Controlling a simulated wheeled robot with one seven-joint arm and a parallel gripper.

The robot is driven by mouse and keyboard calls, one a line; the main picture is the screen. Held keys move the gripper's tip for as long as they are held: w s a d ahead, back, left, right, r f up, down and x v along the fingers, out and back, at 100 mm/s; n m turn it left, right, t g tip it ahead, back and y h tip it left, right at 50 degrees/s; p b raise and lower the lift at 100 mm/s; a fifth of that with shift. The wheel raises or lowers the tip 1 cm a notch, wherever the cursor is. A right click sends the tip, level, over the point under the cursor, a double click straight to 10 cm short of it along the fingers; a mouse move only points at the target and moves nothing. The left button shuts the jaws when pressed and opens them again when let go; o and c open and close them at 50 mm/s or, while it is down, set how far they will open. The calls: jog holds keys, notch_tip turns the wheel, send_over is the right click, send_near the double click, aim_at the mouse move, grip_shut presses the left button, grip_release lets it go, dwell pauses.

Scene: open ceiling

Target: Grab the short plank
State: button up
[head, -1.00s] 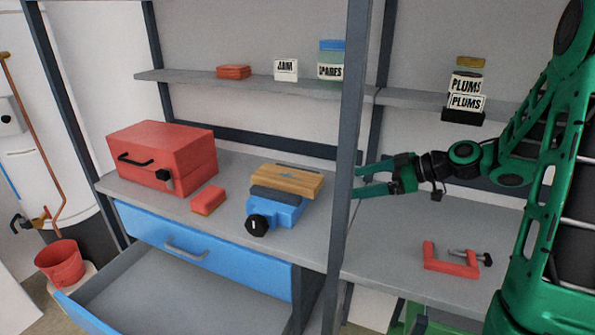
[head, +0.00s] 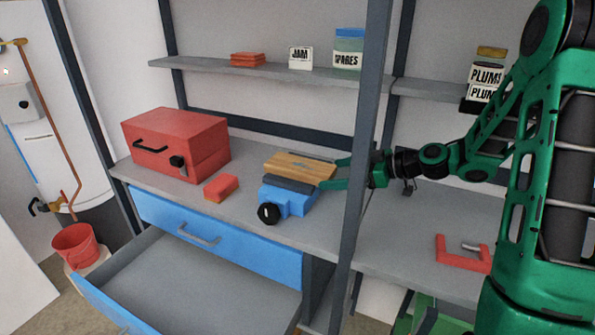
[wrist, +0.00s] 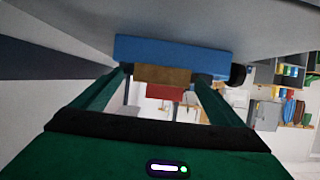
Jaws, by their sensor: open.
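The short wooden plank (head: 298,167) lies level at the top of the blue vise (head: 288,202), between its dark jaws. I cannot tell how tightly the vise holds it. My gripper (head: 334,172) is open at the plank's right end, with one green finger on the far side and one on the near side. In the wrist view the plank's brown end (wrist: 162,75) shows between my two finger tips (wrist: 162,76), in front of the blue vise (wrist: 172,52). Contact between fingers and plank is not clear.
A dark upright post (head: 366,150) stands beside my wrist. A red toolbox (head: 176,143) and a red-topped sponge-like block (head: 221,187) sit left of the vise. A blue drawer (head: 130,310) hangs open below. A red clamp (head: 462,254) lies on the right bench.

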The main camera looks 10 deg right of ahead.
jog(key=shift+w+a+f, duration=0.15)
jog(key=shift+w+a, duration=0.1)
jog(key=shift+a, duration=0.1)
jog(key=c, duration=1.3)
jog(key=shift+c, duration=0.2)
